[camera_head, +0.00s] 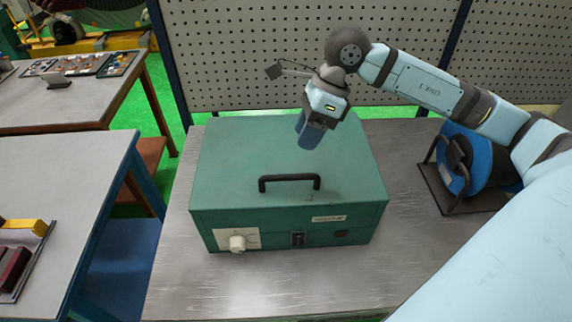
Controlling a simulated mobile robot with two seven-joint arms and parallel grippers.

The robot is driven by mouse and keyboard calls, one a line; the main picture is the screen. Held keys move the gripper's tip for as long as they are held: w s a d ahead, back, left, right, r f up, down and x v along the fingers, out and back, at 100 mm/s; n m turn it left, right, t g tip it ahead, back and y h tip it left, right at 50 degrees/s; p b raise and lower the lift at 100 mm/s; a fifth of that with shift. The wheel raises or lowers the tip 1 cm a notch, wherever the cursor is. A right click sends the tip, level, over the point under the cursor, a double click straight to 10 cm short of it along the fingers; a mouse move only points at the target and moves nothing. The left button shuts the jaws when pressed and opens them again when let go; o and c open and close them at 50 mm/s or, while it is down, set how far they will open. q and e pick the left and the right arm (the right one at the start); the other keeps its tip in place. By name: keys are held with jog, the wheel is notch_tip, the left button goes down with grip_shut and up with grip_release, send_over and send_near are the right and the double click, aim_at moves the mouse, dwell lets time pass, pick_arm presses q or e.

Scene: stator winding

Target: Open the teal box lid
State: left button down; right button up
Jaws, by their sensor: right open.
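The teal box (350,215) stands on the grey table with its lid (240,155) down. A black handle (289,180) sits on top of the lid near its front edge. The front face has a white knob (237,243), a small dark latch or switch (298,239) and a label. My right gripper (306,138) hangs over the back right part of the lid, behind the handle and apart from it. It is open, and I see nothing in it. My left gripper is not in view.
A blue reel (475,165) on a dark stand is on the table right of the box, under my right arm. A perforated panel (260,50) rises behind. The table front (240,290) is clear. Other workbenches (60,160) stand at left.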

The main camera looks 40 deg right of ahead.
aim_at(285, 175)
jog(key=p+x, duration=0.1)
jog(key=x, duration=0.8)
jog(key=shift+f+p, duration=0.1)
jog(key=shift+p, duration=0.25)
jog(key=shift+w+a+f, duration=0.15)
jog(key=shift+a+f, duration=0.05)
jog(key=shift+f, duration=0.2)
grip_shut()
